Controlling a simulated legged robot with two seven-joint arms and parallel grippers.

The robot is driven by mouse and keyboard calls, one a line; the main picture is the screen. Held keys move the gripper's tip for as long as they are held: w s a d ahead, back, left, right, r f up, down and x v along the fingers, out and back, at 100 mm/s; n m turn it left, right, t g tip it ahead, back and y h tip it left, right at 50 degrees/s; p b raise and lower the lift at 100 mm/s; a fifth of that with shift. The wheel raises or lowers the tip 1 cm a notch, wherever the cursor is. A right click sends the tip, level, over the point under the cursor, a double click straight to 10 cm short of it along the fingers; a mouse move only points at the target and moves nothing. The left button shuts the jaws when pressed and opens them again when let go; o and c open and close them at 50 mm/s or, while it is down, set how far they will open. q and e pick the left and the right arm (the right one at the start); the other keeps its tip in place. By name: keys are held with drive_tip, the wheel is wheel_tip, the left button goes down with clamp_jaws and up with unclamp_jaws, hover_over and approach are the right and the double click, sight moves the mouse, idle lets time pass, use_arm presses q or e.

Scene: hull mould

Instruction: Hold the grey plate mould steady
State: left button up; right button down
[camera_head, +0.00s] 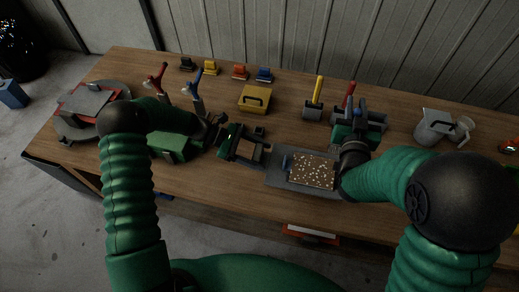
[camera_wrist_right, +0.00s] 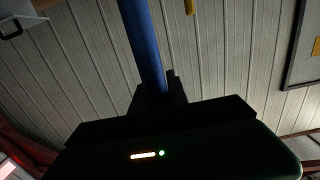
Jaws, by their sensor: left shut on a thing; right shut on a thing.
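The grey plate mould (camera_head: 290,184) lies flat on the table in front of me, with a brown, light-speckled sheet (camera_head: 314,172) covering much of it. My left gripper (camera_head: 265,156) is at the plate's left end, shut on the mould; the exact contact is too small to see. My right gripper (camera_head: 358,122) is above and right of the plate, shut on a blue-handled tool (camera_head: 361,105). In the right wrist view the blue handle (camera_wrist_right: 143,45) rises from between the dark fingers (camera_wrist_right: 157,95). The tool's working end is hard to make out.
Yellow-handled (camera_head: 317,90) and red-handled (camera_head: 349,95) tools stand behind the plate. A yellow box (camera_head: 255,99), small coloured clips (camera_head: 240,72) and a grey jug (camera_head: 433,127) stand around. A green box (camera_head: 170,146) is beside my left arm. The table's front edge is close to the plate.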

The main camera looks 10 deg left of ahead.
use_arm(q)
drive_tip(key=shift+f, duration=2.4)
drive_tip(key=o, duration=1.9)
drive_tip(key=shift+o, duration=0.2)
drive_tip(key=c, duration=1)
